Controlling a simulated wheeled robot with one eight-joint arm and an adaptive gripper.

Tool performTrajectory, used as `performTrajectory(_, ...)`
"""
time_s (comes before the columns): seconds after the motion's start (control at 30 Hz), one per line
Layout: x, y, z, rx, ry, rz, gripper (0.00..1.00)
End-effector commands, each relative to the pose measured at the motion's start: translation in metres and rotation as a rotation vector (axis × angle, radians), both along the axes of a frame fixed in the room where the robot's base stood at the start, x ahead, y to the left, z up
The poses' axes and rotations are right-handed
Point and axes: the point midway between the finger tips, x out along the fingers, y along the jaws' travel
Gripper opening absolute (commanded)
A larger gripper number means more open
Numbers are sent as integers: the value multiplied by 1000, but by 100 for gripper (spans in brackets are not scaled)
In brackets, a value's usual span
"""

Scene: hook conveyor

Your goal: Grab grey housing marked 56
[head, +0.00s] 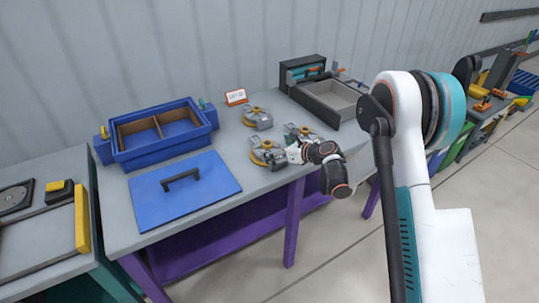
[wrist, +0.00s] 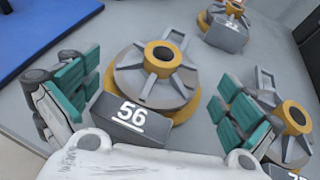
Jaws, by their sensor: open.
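The grey housing marked 56 (wrist: 145,105) sits on the grey table in the wrist view, on a yellow-orange base ring with a dark centre hole. Its number plate faces my gripper. In the head view this housing (head: 266,154) is the front left of three. My gripper (wrist: 160,100) is open, with one green-padded finger on each side of the housing. The left finger is close to the number plate; I cannot tell whether either finger touches. In the head view my gripper (head: 294,153) is at the housing's right side.
A similar housing (wrist: 290,115) stands close beside the right finger, its number partly cut off. Another housing (wrist: 229,28) is farther back. A blue lid with a black handle (head: 188,190), a blue divided box (head: 160,147) and a grey open case (head: 335,99) share the table (head: 240,215).

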Motion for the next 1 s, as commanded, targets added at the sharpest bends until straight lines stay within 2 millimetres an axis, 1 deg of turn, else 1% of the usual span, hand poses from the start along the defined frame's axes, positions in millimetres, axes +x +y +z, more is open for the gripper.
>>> performTrajectory(0.03, 5, 7, -5, 0, 0, 2, 100)
performTrajectory(0.2, 18, 21, -13, 0, 0, 1, 100)
performTrajectory(0.43, 19, 23, -12, 0, 0, 0, 100)
performTrajectory(0.47, 19, 23, -12, 0, 0, 0, 95)
performTrajectory(0.5, 19, 23, -12, 0, 0, 0, 86)
performTrajectory(0.57, 19, 22, -12, 0, 0, 0, 73)
performTrajectory(0.6, 19, 22, -12, 0, 0, 0, 64)
performTrajectory(0.67, 19, 22, -13, 0, 0, 0, 50)
performTrajectory(0.7, 19, 22, -13, 0, 0, 0, 47)
performTrajectory(1.0, 19, 22, -12, -1, 0, 0, 46)
